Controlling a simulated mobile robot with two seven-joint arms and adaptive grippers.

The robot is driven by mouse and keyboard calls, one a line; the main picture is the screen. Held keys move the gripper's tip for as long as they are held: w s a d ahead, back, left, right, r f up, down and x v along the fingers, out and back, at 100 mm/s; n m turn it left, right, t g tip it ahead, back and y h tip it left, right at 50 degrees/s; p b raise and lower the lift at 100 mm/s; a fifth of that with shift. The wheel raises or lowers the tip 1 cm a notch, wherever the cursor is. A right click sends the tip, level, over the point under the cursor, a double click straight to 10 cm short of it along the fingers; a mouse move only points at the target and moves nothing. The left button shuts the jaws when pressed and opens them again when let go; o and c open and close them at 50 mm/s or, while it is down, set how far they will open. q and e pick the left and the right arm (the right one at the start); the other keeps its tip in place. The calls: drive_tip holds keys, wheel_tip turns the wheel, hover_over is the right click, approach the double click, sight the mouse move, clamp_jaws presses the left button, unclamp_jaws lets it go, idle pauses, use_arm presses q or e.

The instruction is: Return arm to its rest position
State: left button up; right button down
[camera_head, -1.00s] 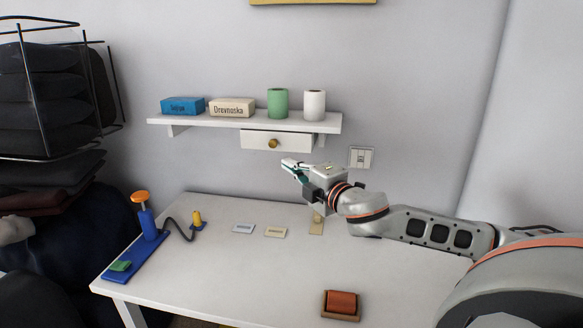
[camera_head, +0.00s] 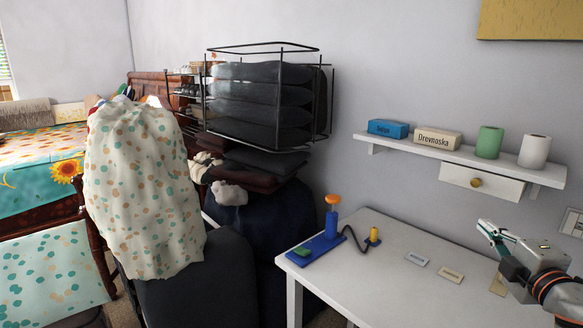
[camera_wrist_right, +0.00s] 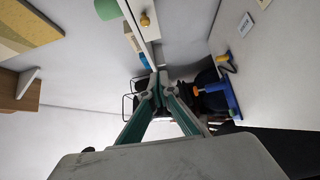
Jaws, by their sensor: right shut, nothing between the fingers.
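My right gripper (camera_head: 490,232) is at the right of the head view, above the white table. Its fingers are together with nothing between them. It also shows in the right wrist view (camera_wrist_right: 158,82), where the closed fingertips meet near the middle. The rest of my right arm runs out of the head view at the right edge. My left gripper is in neither view.
The white table (camera_head: 385,290) holds a blue base with an orange-topped post (camera_head: 332,218) and small labels (camera_head: 417,259). A wall shelf (camera_head: 410,150) with a drawer (camera_head: 483,182) is above. A chair with spotted cloth (camera_head: 140,190) and a wire rack (camera_head: 265,100) stand left.

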drive_tip(key=s+a+f+m+g+h, duration=0.1)
drive_tip(key=s+a+f+m+g, duration=0.3)
drive_tip(key=f, duration=0.6)
drive_tip(key=s+d+f+m+g+h, duration=0.1)
drive_tip(key=s+f, duration=0.4)
drive_tip(key=f, duration=0.4)
drive_tip(key=s+a+f+m+g+h, duration=0.1)
drive_tip(key=s+a+f+m+g, duration=0.15)
drive_tip(key=s+f, duration=0.55)
drive_tip(key=s+a+f+m+g, duration=0.2)
drive_tip(key=s+f+g, duration=0.3)
drive_tip(key=s, duration=0.4)
drive_tip(key=w+a+f+m+t+y, duration=0.1)
drive_tip(key=a+f+t+y, duration=0.4)
drive_tip(key=a+f, duration=0.9)
drive_tip(key=shift+w+a+f+m+y, duration=0.15)
drive_tip(key=shift+w+a+m+y, duration=0.2)
drive_tip(key=shift+a+m+y, duration=0.65)
drive_tip(key=shift+a, duration=0.1)
